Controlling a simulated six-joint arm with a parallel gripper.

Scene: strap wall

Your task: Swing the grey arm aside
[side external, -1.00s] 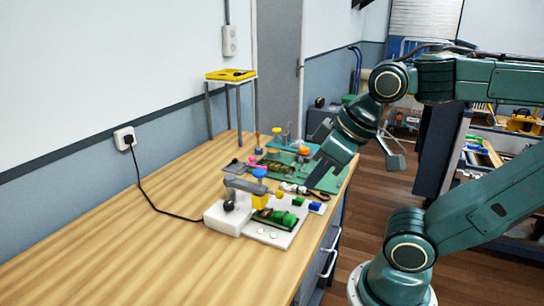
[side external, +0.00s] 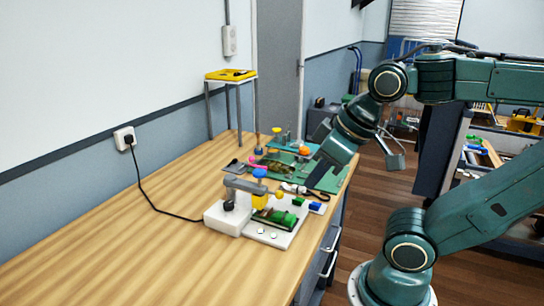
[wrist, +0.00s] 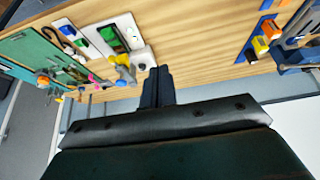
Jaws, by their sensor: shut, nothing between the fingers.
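The grey arm (side external: 246,185) is a short bar on a white block (side external: 228,217) at one end of a white base plate (side external: 272,236). It reaches over a yellow block (side external: 259,201), with a blue knob (side external: 260,173) above it. A green circuit board (side external: 283,217) lies on the plate beside it. My gripper (side external: 314,180) points down to the right of and behind the fixture, apart from the grey arm. In the wrist view my gripper (wrist: 158,72) is shut and empty, its fingers pressed together. The grey arm (wrist: 126,75) shows there just left of the fingers.
A green mat (side external: 325,181) with small parts and tools lies behind the fixture. A black cable runs from the wall socket (side external: 125,138) to the fixture. A yellow-topped stand (side external: 231,75) is at the wall. The wooden table (side external: 130,240) is clear at front left.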

